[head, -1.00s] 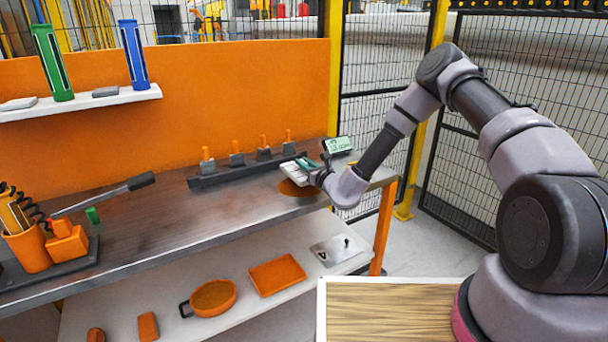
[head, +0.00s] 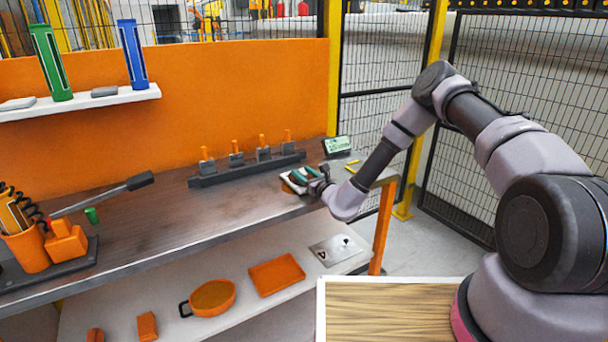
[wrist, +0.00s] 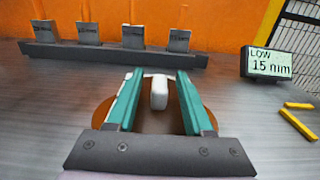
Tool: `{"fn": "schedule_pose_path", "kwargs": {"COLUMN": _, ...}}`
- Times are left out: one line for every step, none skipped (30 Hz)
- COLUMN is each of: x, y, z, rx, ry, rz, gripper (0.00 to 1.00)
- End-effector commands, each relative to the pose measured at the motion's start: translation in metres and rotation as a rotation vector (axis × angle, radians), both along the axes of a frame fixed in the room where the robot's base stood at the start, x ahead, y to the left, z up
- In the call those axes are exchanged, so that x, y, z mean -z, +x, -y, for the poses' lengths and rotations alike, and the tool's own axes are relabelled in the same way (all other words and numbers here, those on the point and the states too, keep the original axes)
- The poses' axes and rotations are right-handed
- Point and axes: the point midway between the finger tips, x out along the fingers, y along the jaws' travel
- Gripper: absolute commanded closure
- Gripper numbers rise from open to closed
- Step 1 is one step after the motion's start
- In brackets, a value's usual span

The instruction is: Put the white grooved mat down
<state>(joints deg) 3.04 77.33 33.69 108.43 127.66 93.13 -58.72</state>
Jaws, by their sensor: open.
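My gripper (head: 306,177) is at the right end of the steel bench, low over its top. In the wrist view its two teal fingers (wrist: 157,95) stand apart. A small white block (wrist: 158,92) shows between them, with a thin pale edge beyond; I take it for part of the white grooved mat. No finger visibly touches the block. In the head view a white edge of the mat (head: 291,184) shows beside the fingers, the rest hidden by my gripper. An orange round patch (wrist: 207,115) shows on both sides of the fingers. I cannot tell whether the mat rests flat on it.
A dark rail (head: 245,170) with several orange-handled blocks stands behind. A small display (wrist: 268,64) reads "LOW 15 mm" at the right. Yellow pieces (wrist: 298,120) lie right of my gripper. The bench middle (head: 180,220) is clear.

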Motion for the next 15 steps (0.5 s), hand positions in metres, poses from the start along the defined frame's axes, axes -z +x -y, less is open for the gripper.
{"fn": "schedule_pose_path", "kwargs": {"x": -0.001, "y": 0.0, "z": 0.0, "rx": 0.0, "ry": 0.0, "rz": 0.0, "gripper": 0.48}}
{"fn": "schedule_pose_path", "kwargs": {"x": -0.003, "y": 0.0, "z": 0.0, "rx": 0.0, "ry": 0.001, "rz": 0.001, "gripper": 0.48}}
{"fn": "schedule_pose_path", "kwargs": {"x": -0.003, "y": -0.001, "z": 0.001, "rx": 0.0, "ry": 0.0, "rz": 0.0, "gripper": 0.48}}
{"fn": "schedule_pose_path", "kwargs": {"x": -0.003, "y": -0.004, "z": 0.003, "rx": -0.001, "ry": -0.001, "rz": -0.001, "gripper": 0.48}}
{"fn": "schedule_pose_path", "kwargs": {"x": -0.003, "y": -0.007, "z": 0.005, "rx": 0.0, "ry": -0.001, "rz": -0.001, "gripper": 0.48}}
{"fn": "schedule_pose_path", "kwargs": {"x": -0.002, "y": -0.012, "z": 0.009, "rx": 0.0, "ry": -0.002, "rz": -0.001, "gripper": 0.48}}
{"fn": "schedule_pose_path", "kwargs": {"x": -0.002, "y": -0.017, "z": 0.012, "rx": 0.0, "ry": -0.002, "rz": -0.001, "gripper": 0.48}}
{"fn": "schedule_pose_path", "kwargs": {"x": -0.003, "y": -0.021, "z": 0.015, "rx": -0.001, "ry": -0.001, "rz": -0.002, "gripper": 0.48}}
{"fn": "schedule_pose_path", "kwargs": {"x": -0.003, "y": -0.029, "z": 0.02, "rx": 0.001, "ry": -0.001, "rz": -0.003, "gripper": 0.48}}
{"fn": "schedule_pose_path", "kwargs": {"x": -0.002, "y": -0.035, "z": 0.023, "rx": -0.001, "ry": -0.001, "rz": -0.003, "gripper": 0.48}}
{"fn": "schedule_pose_path", "kwargs": {"x": -0.002, "y": -0.04, "z": 0.027, "rx": -0.001, "ry": -0.001, "rz": -0.003, "gripper": 0.48}}
{"fn": "schedule_pose_path", "kwargs": {"x": -0.002, "y": -0.048, "z": 0.032, "rx": -0.001, "ry": -0.001, "rz": -0.004, "gripper": 0.48}}
{"fn": "schedule_pose_path", "kwargs": {"x": -0.002, "y": -0.053, "z": 0.036, "rx": 0.0, "ry": -0.001, "rz": -0.004, "gripper": 0.48}}
{"fn": "schedule_pose_path", "kwargs": {"x": -0.002, "y": -0.059, "z": 0.04, "rx": -0.001, "ry": -0.001, "rz": -0.004, "gripper": 0.48}}
{"fn": "schedule_pose_path", "kwargs": {"x": -0.002, "y": -0.066, "z": 0.044, "rx": -0.001, "ry": -0.001, "rz": -0.004, "gripper": 0.48}}
